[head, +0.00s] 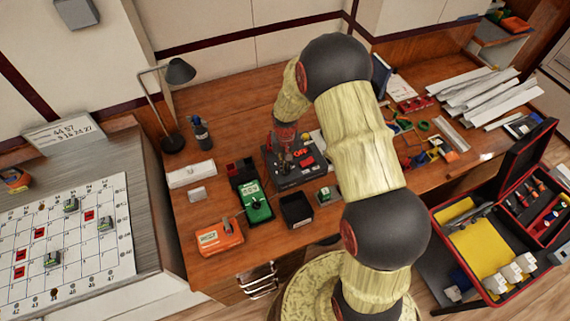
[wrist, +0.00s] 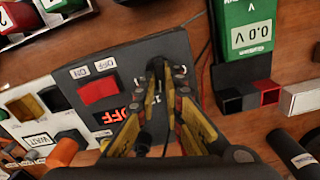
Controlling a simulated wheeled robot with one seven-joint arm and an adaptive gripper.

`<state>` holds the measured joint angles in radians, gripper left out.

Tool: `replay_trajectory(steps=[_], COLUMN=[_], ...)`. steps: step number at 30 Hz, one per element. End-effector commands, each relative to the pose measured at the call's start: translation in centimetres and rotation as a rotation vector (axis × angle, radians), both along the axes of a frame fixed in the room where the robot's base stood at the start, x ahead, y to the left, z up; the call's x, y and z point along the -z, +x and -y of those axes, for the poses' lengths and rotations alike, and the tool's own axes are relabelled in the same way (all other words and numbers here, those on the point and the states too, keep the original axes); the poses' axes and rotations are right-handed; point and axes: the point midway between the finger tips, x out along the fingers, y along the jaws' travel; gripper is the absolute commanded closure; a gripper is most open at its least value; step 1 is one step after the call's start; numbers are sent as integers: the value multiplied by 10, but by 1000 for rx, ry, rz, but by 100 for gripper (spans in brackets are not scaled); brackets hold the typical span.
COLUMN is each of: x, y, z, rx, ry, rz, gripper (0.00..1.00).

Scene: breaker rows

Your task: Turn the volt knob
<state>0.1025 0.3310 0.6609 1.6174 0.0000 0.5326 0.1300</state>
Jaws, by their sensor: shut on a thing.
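A dark power box (head: 295,172) stands on the wooden desk; it also shows in the wrist view (wrist: 150,53). It has a red rocker switch (wrist: 99,91) beside an OFF/ON label and a lit red OFF display. My gripper (wrist: 165,78) is at the box, to the right of the switch in the wrist view, with its fingers shut on a small dark thing taken to be the volt knob. The fingers hide most of the knob and its marking. In the head view my gripper (head: 285,158) reaches down over the box's left part.
A green meter (head: 256,203) stands left of the box; its screen reads 0.0 V in the wrist view (wrist: 249,36). An open dark bin (head: 296,210) and an orange box (head: 219,237) are near the front. A lamp (head: 174,142) and bottle (head: 201,133) stand behind.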

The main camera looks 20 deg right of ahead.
Motion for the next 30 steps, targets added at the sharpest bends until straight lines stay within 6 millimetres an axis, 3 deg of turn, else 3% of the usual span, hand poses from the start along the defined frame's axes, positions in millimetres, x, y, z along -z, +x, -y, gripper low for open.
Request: replay_trajectory(steps=[12,28,29,30], x=[-1,-1,-1,-1], y=[1,1,1,1], z=[1,1,1,1], rx=[178,201,201,201], ry=[0,0,0,0], rz=[3,3,3,3], gripper=[100,100,89,87])
